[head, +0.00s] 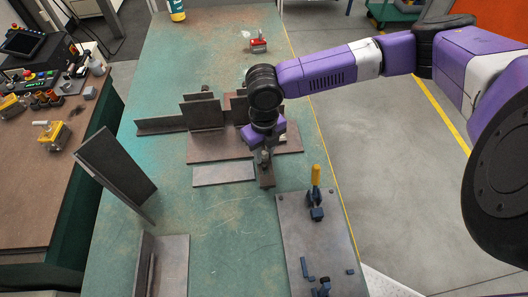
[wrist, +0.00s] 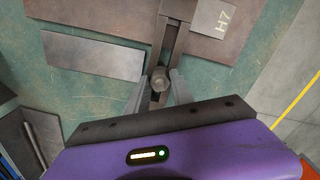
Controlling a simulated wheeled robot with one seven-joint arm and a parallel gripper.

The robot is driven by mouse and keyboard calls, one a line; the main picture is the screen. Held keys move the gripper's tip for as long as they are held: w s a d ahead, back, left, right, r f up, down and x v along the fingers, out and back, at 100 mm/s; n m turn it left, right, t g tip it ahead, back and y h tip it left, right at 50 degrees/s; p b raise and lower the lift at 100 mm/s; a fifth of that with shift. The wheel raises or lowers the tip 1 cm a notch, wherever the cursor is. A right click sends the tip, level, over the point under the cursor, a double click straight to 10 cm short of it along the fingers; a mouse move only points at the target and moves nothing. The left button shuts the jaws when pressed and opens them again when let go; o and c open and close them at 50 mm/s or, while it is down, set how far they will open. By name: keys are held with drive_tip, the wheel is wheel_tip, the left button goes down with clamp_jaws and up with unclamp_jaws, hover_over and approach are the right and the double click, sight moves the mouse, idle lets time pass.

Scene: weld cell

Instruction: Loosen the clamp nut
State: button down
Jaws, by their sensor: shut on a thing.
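The clamp nut (wrist: 160,78) is a dark hexagonal head on the slotted clamp bar (wrist: 172,40) in the wrist view. My gripper (wrist: 159,84) has one grey finger on each side of the nut and is shut on it. In the head view my gripper (head: 264,154) points down at the clamp bar (head: 267,180), by the front edge of a brown steel plate (head: 205,151). The nut is too small and too covered to make out clearly in the head view.
A flat grey bar (head: 224,174) lies left of the clamp. Upright plates (head: 202,112) stand behind it, and a tilted plate (head: 116,164) stands at left. A fixture plate (head: 318,240) with a yellow-handled toggle clamp (head: 315,176) is at front right.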

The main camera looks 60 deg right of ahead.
drive_tip(key=n, duration=0.4)
drive_tip(key=shift+n, duration=0.3)
drive_tip(key=n, duration=0.4)
drive_tip(key=shift+n, duration=0.3)
drive_tip(key=c, duration=1.1)
unclamp_jaws()
drive_tip(key=shift+r, duration=3.9)
